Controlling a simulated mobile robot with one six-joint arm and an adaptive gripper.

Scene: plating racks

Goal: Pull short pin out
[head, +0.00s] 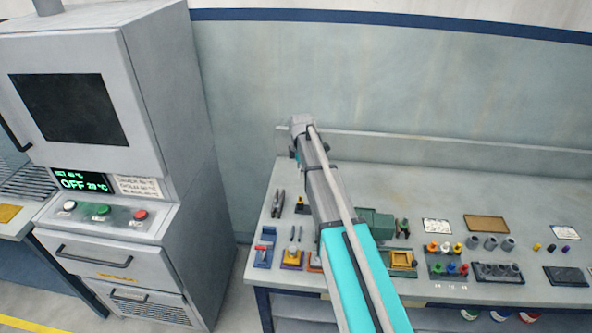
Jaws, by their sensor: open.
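I cannot single out a short pin in the head view; the small parts on the bench are too small to tell apart. Slim upright pieces (295,234) stand at the bench's left, over a block with yellow and purple parts (292,257). A dark rack with coloured caps (449,269) stands at the right, with yellow and orange caps (445,247) behind it. My arm reaches across the bench toward the back wall. My gripper is not visible; the arm links may hide it, along with part of the bench.
A grey cabinet (180,130) reading OFF, with buttons, stands left of the bench (400,190). Dark tools (278,204), a blue tray with a red-handled piece (264,254), a green machine (377,223) and grey cylinders (490,243) stand on the bench. Its back strip looks clear.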

